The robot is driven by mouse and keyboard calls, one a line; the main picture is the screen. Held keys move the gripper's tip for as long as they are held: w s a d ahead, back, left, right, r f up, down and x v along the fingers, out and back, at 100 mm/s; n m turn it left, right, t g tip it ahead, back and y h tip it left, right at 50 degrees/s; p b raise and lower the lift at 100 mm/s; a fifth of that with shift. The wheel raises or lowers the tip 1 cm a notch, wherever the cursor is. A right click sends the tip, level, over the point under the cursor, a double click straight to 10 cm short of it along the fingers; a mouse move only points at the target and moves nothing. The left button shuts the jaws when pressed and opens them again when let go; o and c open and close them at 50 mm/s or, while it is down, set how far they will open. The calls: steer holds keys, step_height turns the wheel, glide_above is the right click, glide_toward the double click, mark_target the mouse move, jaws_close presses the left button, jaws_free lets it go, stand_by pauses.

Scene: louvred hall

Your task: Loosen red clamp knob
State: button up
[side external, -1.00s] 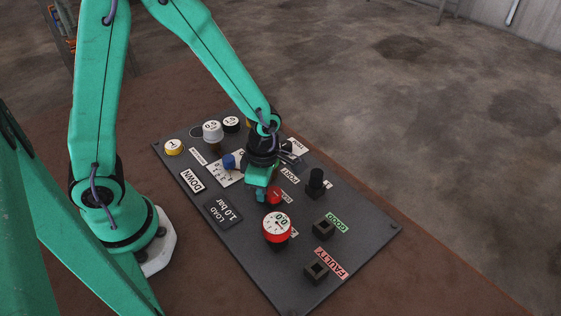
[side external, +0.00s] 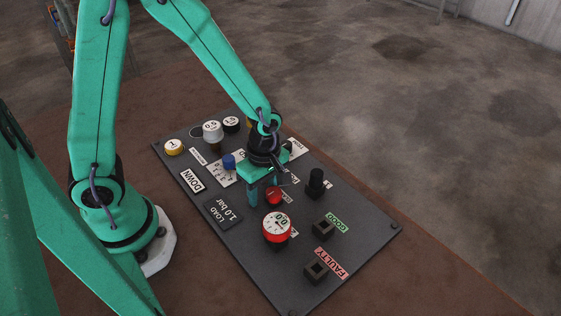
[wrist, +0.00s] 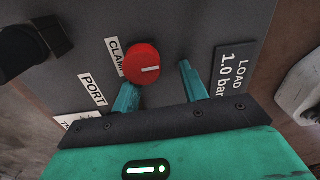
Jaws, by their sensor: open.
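The red clamp knob (side external: 273,196) sits on the dark panel, beside the red gauge. In the wrist view the knob (wrist: 142,62) is round with a white line pointing right, next to the CLAMP label (wrist: 115,55). My gripper (side external: 264,193) is open just above the panel, close to the knob. In the wrist view my gripper (wrist: 158,82) has its left finger near the knob's lower edge and its right finger well clear on the right. Nothing is between the jaws; whether a finger touches the knob I cannot tell.
The red-rimmed gauge (side external: 277,225) stands close in front of the knob. A black knob (side external: 316,183) is to its right and a blue knob (side external: 229,161) to its left. The GOOD (side external: 323,229) and FAULTY (side external: 316,270) sockets are at the front right. A LOAD plate (side external: 223,213) reads 1.0 bar.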

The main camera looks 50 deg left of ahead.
mark_target(277, 191)
steer(key=w+d, duration=0.1)
steer(key=w+d+r, duration=0.1)
steer(key=shift+d+m+t, duration=0.35)
steer(key=shift+m+t, duration=0.05)
steer(key=shift+r, duration=0.55)
steer(key=o, duration=0.8)
steer(key=shift+r, duration=1.8)
steer(key=c, duration=0.8)
steer(key=shift+s+a+r, duration=0.15)
steer(key=shift+r, duration=0.85)
